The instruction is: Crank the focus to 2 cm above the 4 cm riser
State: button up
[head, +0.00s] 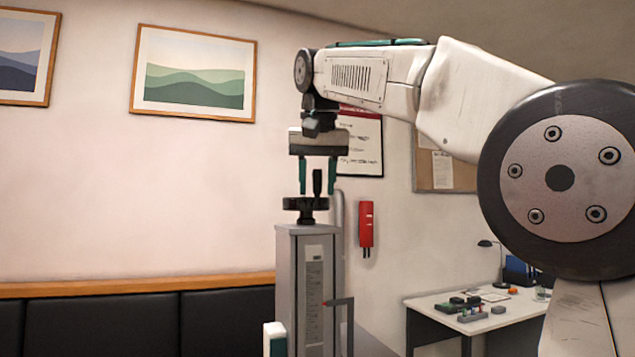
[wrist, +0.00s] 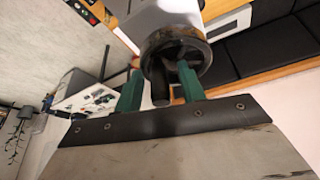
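My gripper (head: 317,190) points down over the top of the grey column (head: 288,290). Its two green fingers are open and stand on either side of the upright black crank handle (head: 317,180), with a gap at each side. The handle rises from the rim of the black handwheel (head: 303,204) on the column's top. The wrist view shows my gripper (wrist: 160,70), the handle (wrist: 160,92) between the fingers and the round wheel (wrist: 205,55) beyond. A printed scale (head: 314,285) runs down the column, with a red-ended pointer (head: 338,301) beside it; its reading is illegible. No riser is visible.
A white desk (head: 430,309) with small items stands at the right rear. A red wall phone (head: 366,228) hangs behind the column. A black padded bench (head: 130,325) lines the left wall. The air left of the column is clear.

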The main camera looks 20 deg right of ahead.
jog(key=shift+c, duration=0.3)
grip_shut()
jog(key=shift+d+n, duration=0.15)
jog(key=shift+n, duration=0.15)
jog(key=shift+w+d+n+y, duration=0.2)
jog(key=shift+n+y, duration=0.3)
jog(key=shift+n, duration=0.5)
jog(key=n, duration=0.1)
jog(key=n+y, duration=0.1)
jog(key=n, duration=0.1)
jog(key=shift+w+d+n, duration=0.3)
jog(key=shift+w+d, duration=0.05)
jog(key=shift+w, duration=0.05)
jog(key=n+y, duration=0.1)
jog(key=n, duration=0.1)
jog(key=w+n+y, duration=0.1)
jog(key=n, duration=0.2)
jog(key=shift+w+d+n+g, duration=0.1)
jog(key=shift+w+n+g, duration=0.1)
jog(key=shift+n+g, duration=0.15)
